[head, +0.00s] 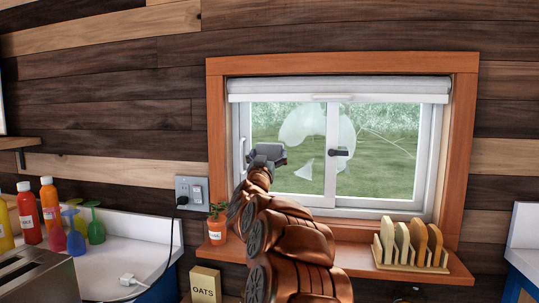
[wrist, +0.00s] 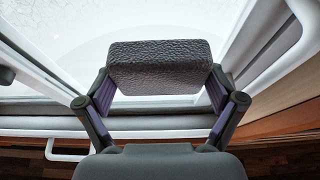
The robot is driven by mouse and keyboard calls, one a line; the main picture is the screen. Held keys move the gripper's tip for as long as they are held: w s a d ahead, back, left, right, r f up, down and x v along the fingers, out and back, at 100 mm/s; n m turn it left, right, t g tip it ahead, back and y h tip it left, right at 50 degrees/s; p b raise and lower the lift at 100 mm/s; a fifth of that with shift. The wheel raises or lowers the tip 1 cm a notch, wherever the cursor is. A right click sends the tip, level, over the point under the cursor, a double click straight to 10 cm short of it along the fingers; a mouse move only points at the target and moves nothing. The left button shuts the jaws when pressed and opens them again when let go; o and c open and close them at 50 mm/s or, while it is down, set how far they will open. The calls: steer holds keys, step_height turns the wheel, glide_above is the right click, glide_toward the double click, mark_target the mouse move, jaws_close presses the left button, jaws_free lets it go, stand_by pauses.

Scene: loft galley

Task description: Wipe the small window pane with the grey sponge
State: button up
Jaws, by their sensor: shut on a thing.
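The small window (head: 385,150) has two panes in a white frame with an orange wooden surround. Pale whitish smears (head: 305,128) show on the glass around the middle upright, with thin streaks on the right pane. My gripper (head: 268,153) is raised in front of the left pane in the head view. In the wrist view my gripper (wrist: 160,85) is shut on the grey sponge (wrist: 160,66), held level between its two fingers. The sponge faces the glass; I cannot tell whether it touches. My arm hides the lower left part of the window.
On the sill stand a potted plant (head: 217,222) at left and a wooden rack (head: 412,250) with rounded boards at right. A rolled blind (head: 337,87) crosses the window top. Bottles (head: 50,202) and coloured glasses (head: 95,225) stand on the left counter. A dark latch (head: 339,152) sits mid-window.

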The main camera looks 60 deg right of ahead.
steer(key=shift+a, duration=0.1)
steer(key=shift+s+a+p, duration=0.15)
steer(key=shift+s+a, duration=0.2)
steer(key=shift+a, duration=0.55)
steer(key=shift+s+a+p, duration=0.1)
steer(key=shift+s+a, duration=0.25)
steer(key=shift+a, duration=0.55)
steer(key=shift+s+a+p, duration=0.15)
steer(key=shift+s+a, duration=0.2)
steer(key=shift+a, duration=0.55)
steer(key=shift+a, duration=0.15)
steer(key=shift+s+a+p, duration=0.15)
steer(key=shift+s+a, duration=0.1)
steer(key=shift+a, duration=0.4)
steer(key=shift+s+a+p, duration=0.15)
steer(key=shift+s+a, duration=0.1)
steer(key=shift+a, duration=0.35)
steer(key=shift+a, duration=0.1)
